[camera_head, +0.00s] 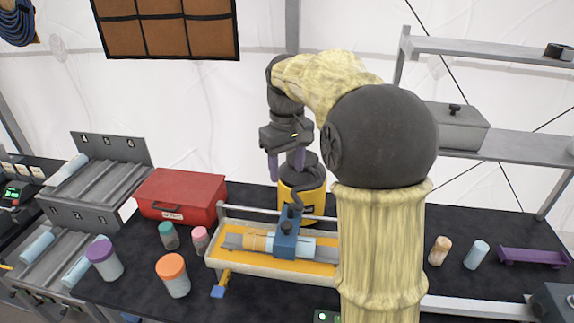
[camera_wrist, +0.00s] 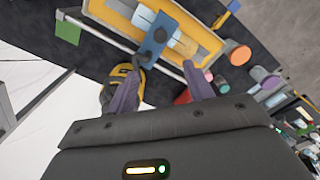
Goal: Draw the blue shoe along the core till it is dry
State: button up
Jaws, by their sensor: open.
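The blue shoe (camera_head: 286,242), with a dark knob on top, sits across the core in a yellow-floored tray (camera_head: 222,262). The core is tan (camera_head: 256,241) left of the shoe and pale blue (camera_head: 304,247) right of it. The wrist view also shows the shoe (camera_wrist: 157,42) and part of the core (camera_wrist: 187,46). My gripper (camera_head: 285,166) is open and empty, with purple fingers, above and behind the tray and apart from the shoe. My arm hides the tray's right end.
A red box (camera_head: 180,196) and several lidded jars, one orange-topped (camera_head: 172,268), stand left of the tray. A yellow-and-black round thing (camera_head: 302,197) stands close behind it. Two short cylinders (camera_head: 439,250) and a purple rack (camera_head: 533,257) are at right.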

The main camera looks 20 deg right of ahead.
dwell(0.5)
jog(key=s+a+f+m+t, duration=0.2)
jog(key=s+f+m, duration=0.1)
jog(key=s+f, duration=1.3)
jog(key=shift+s+a+f+m+t+b, duration=0.3)
jog(key=shift+s+f+b, duration=0.1)
jog(key=shift+f, duration=0.5)
